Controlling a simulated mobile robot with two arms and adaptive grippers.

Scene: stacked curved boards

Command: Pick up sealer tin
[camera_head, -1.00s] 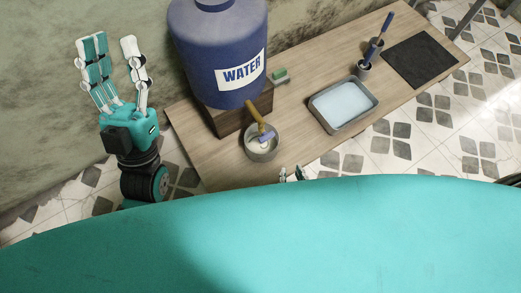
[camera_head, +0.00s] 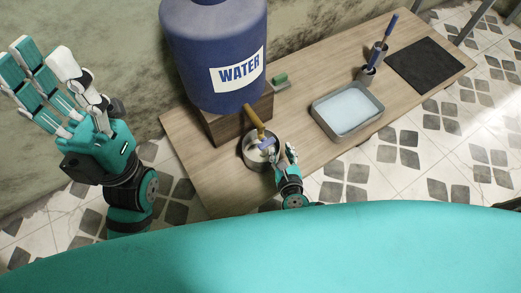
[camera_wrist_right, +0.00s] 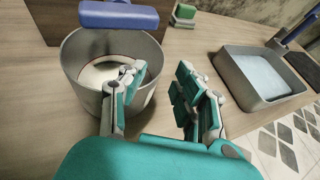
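No readable label marks the sealer tin. A round metal tin (camera_head: 249,157) stands on the table under the water barrel's tap, and fills the left of the right wrist view (camera_wrist_right: 84,88). A pale round shape shows inside it. My right gripper (camera_head: 281,153) is at its right side. In the right wrist view the gripper (camera_wrist_right: 162,88) is open, with one finger across the tin's near right wall and the others outside, to the right. Contact is unclear. My left gripper (camera_head: 45,57) is raised, open and empty.
A blue water barrel (camera_head: 213,50) sits on a wooden block (camera_head: 225,127), its tap (camera_head: 254,117) above the metal tin. A grey tray (camera_head: 346,131) of pale liquid, a green block (camera_head: 281,79) and a dark mat (camera_head: 427,64) lie rightward. The table (camera_head: 190,165) is bare at front left.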

